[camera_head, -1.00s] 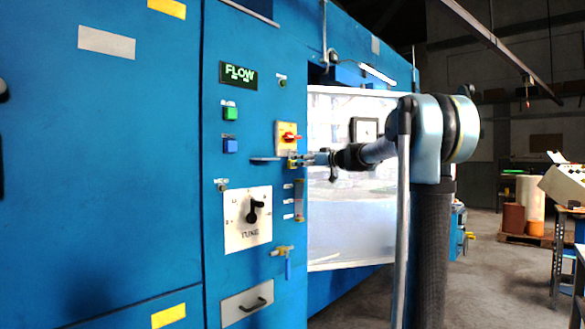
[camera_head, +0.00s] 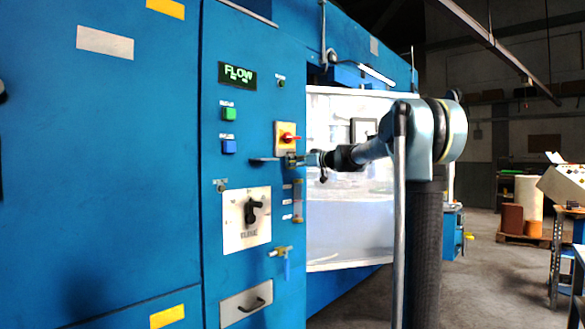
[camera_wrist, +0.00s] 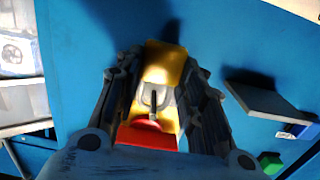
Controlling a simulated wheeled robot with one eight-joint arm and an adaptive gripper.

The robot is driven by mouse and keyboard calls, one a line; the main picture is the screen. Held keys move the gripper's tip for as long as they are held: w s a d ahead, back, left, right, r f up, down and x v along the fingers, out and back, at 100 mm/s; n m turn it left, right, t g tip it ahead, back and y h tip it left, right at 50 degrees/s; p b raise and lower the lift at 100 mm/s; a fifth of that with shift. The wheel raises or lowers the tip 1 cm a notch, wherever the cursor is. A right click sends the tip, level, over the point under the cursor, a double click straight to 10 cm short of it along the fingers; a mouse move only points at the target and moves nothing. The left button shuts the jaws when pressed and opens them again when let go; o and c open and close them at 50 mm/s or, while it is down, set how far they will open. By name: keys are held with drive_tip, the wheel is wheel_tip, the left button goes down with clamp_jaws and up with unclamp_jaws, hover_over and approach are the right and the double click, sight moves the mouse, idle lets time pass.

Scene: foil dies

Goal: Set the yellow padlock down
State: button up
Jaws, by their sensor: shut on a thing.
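The yellow padlock (camera_wrist: 165,62) is between the fingers of my gripper (camera_wrist: 160,75) in the wrist view, its grey shackle pointing toward the red switch handle (camera_wrist: 147,136). My gripper is shut on it, close to the blue panel. In the head view, my gripper (camera_head: 294,160) is just below the red and yellow switch (camera_head: 287,138), at the right end of a small grey shelf (camera_head: 264,159). The padlock is small and mostly hidden there. The wrist view shows the shelf (camera_wrist: 268,103) to the right, apart from the fingers.
A green button (camera_head: 229,114) and a blue button (camera_head: 229,146) sit left of the switch. Below are a rotary selector plate (camera_head: 236,235), a brass valve (camera_head: 281,251) and a drawer handle (camera_head: 250,305). A pale guard panel (camera_head: 345,230) stands to the right.

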drive_tip(key=shift+r, duration=0.1)
drive_tip(key=r+v, duration=0.1)
drive_tip(key=v, duration=1.7)
drive_tip(key=a+r+n+g+y, duration=0.15)
drive_tip(key=a+r, duration=0.25)
drive_tip(key=a, duration=0.4)
drive_tip(key=a+r+n+g+y, duration=0.1)
drive_tip(key=a+r+n+g, duration=0.2)
drive_tip(key=a, duration=0.4)
drive_tip(key=a+r+g+y, duration=0.1)
drive_tip(key=a+r+g, duration=0.1)
drive_tip(key=a+r, duration=0.5)
drive_tip(key=shift+h, duration=0.25)
drive_tip(key=shift+a+f, duration=0.2)
drive_tip(key=shift+f, duration=1.65)
drive_tip(key=shift+a+f, duration=0.2)
drive_tip(key=shift+f, duration=1.65)
drive_tip(key=shift+a+f, duration=0.2)
drive_tip(key=shift+f, duration=1.6)
drive_tip(key=o, duration=1.2)
